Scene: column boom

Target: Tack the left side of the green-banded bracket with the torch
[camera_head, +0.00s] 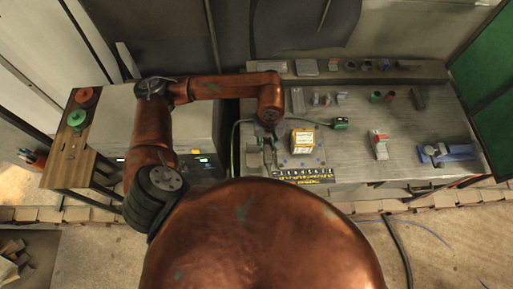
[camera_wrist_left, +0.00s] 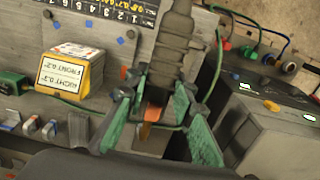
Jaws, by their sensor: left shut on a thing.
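My left gripper (camera_head: 266,144) is over the left part of the work table, partly hidden by my copper arm. In the left wrist view its green-padded fingers (camera_wrist_left: 153,102) are closed around a dark ribbed torch (camera_wrist_left: 175,45), with an orange part low between them. A yellow-and-white box with printed labels (camera_head: 302,140) stands just right of the gripper; it also shows in the left wrist view (camera_wrist_left: 72,73). I cannot make out the green-banded bracket for certain. My right gripper is not in view.
A green clamp-like piece (camera_head: 340,123) lies at a cable's end, behind the box. A red-and-white piece (camera_head: 380,146) and a blue vise-like tool (camera_head: 447,152) stand farther right on the grey table (camera_head: 340,172). A pale machine cabinet (camera_head: 118,118) stands left.

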